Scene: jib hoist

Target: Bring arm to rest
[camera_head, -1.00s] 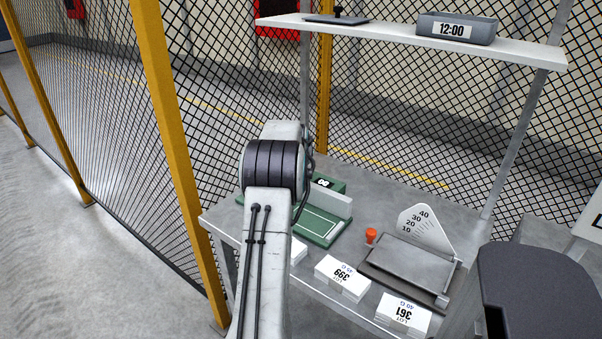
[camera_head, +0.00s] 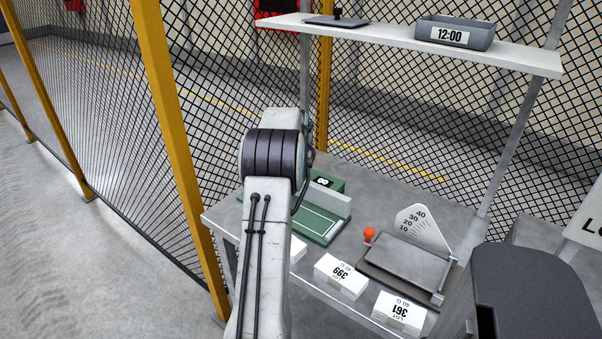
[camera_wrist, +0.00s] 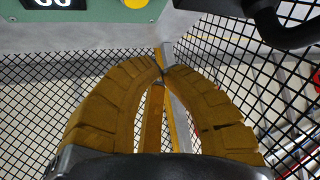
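My arm (camera_head: 265,220) stands in the middle of the head view, raised with its dark banded joint in front of the table's left part. My gripper (camera_wrist: 163,70) shows in the wrist view as two curved yellow-brown fingers whose tips meet. It is shut with nothing seen between the tips. In the head view my gripper is hidden behind the arm. The wrist view also shows the mesh fence behind the fingers and part of a green device (camera_wrist: 100,10) at the top left.
A grey table (camera_head: 385,200) bears a green device (camera_head: 318,225), a grey tilted plate with a scale (camera_head: 408,262), an orange knob (camera_head: 369,234) and white labelled stacks (camera_head: 341,277). A yellow post (camera_head: 180,150) and fence stand left.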

